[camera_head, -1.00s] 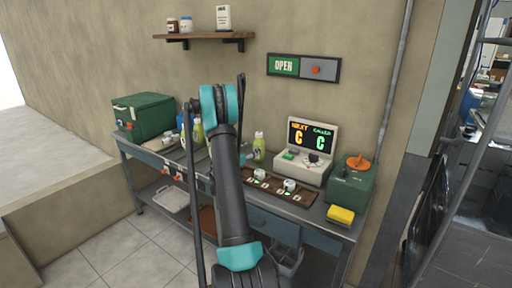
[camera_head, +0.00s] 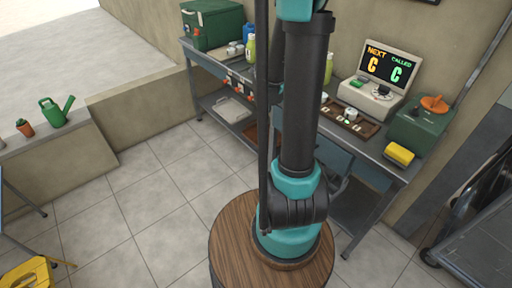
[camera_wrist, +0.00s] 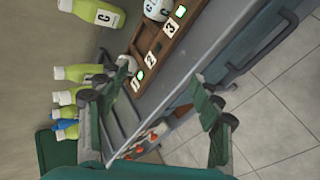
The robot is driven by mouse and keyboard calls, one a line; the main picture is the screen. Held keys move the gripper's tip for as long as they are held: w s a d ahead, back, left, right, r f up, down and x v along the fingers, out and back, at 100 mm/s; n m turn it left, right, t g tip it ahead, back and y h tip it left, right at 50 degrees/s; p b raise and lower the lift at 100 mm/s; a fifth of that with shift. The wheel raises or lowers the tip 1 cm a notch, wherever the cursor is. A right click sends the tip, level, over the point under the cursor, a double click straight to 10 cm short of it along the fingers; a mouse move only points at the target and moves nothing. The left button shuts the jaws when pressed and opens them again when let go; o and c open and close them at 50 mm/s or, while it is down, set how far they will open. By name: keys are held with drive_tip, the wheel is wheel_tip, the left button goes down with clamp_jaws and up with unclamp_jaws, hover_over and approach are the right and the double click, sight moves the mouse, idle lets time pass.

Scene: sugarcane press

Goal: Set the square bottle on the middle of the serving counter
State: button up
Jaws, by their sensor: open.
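Several yellow-green bottles stand along the back of the grey serving counter (camera_head: 374,148). In the head view, one bottle (camera_head: 250,48) is left of my arm and another (camera_head: 328,68) right of it. In the wrist view, a labelled bottle (camera_wrist: 95,12) is at the top left, and more bottles (camera_wrist: 75,73) line the left side. I cannot tell which one is the square bottle. My gripper (camera_wrist: 166,92) is open and empty, with its fingers apart above the counter. It is out of the head view.
A brown tray (camera_head: 335,127) with numbered slots and white cups lies on the counter. A display machine (camera_head: 365,98), a green box (camera_head: 418,133) and a yellow sponge (camera_head: 399,153) are at the right. A green case (camera_head: 212,22) is at the left end. A round wooden stool-like top (camera_head: 235,250) is below.

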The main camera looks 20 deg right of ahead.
drive_tip(key=s+a+f+m+y, duration=0.3)
drive_tip(key=s+a+m+y, duration=0.1)
drive_tip(key=s+a, duration=0.6)
drive_tip(key=s+a+f+m+g+y, duration=0.1)
drive_tip(key=s+a+f+m+y, duration=0.2)
drive_tip(key=s+a, duration=0.7)
drive_tip(key=shift+s+a+m+y, duration=0.35)
drive_tip(key=shift+a+m+y, duration=0.35)
drive_tip(key=shift+a+m, duration=0.3)
drive_tip(key=shift+d+f, duration=0.1)
